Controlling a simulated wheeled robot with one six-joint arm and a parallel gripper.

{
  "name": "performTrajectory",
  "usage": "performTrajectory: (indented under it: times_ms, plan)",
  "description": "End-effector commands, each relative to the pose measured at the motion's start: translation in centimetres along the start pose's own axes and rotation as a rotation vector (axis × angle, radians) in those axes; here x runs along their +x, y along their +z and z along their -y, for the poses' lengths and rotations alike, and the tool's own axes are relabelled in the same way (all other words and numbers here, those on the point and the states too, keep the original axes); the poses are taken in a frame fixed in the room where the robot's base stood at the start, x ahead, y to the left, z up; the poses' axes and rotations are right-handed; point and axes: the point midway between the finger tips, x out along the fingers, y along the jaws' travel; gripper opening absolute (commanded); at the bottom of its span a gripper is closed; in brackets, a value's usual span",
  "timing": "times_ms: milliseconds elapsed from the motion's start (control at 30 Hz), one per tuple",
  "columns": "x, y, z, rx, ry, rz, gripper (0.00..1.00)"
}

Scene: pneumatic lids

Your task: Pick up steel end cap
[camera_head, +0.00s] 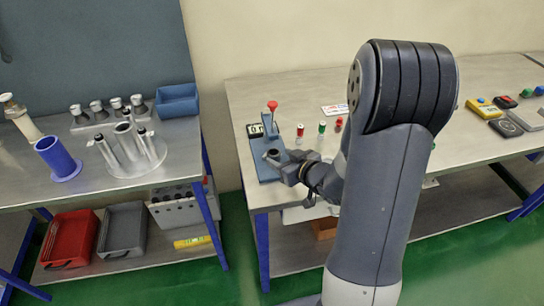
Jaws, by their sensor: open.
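My gripper (276,159) is at the blue press-like fixture (266,169) on the right bench. Its jaws are open around or beside a small round dark-topped part there. I cannot tell whether they touch it, or whether that part is the steel end cap. Several small steel-coloured knob-shaped pieces (97,108) stand in a row on a pale plate at the back of the left bench, far from my gripper. My own arm hides part of the right bench.
A red-knobbed lever (272,106) rises behind my gripper. Small red and green pieces (322,127) stand right of it. The left bench holds a blue cylinder (57,158), a steel tube stand (130,150) and a blue bin (177,102). A gap separates the benches.

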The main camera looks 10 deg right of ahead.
Motion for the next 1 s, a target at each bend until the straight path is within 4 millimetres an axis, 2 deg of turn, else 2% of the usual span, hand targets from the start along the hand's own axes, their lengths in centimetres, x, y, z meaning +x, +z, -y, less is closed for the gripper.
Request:
performTrajectory:
  times_ms: [267,600,900,1000]
  plan:
    - [1.8,0.0,0.0,0.001,-0.001,0.001,0.50]
    - [5.6,0.1,-0.1,0.000,0.000,0.002,0.50]
    - [6.0,0.1,-0.2,0.000,0.002,0.000,0.50]
    - [6.0,0.1,-0.2,0.000,0.002,0.000,0.43]
